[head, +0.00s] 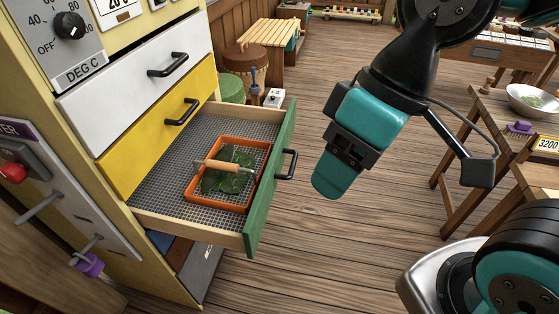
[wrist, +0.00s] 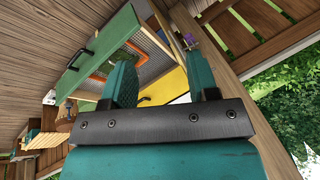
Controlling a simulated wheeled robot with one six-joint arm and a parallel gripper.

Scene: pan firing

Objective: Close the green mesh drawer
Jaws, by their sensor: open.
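The green mesh drawer (head: 270,185) is pulled out of the cabinet below a yellow drawer. It has a green front, a black handle (head: 287,165) and a grey mesh floor. An orange tray (head: 217,208) lies inside, holding dark green leaf-like pieces and a wooden-handled tool (head: 217,166). My gripper (head: 335,172) hangs to the right of the green front, apart from it, with nothing held. In the wrist view my gripper's two teal fingers (wrist: 161,75) stand apart, and the green drawer front (wrist: 105,55) shows beyond them at upper left.
The yellow drawer (head: 150,130) and a white drawer (head: 135,75) above are shut. A dial panel (head: 60,40) is at upper left. A wooden table with a white bowl (head: 533,99) stands at right. Wooden floor (head: 330,240) lies open in front of the drawer.

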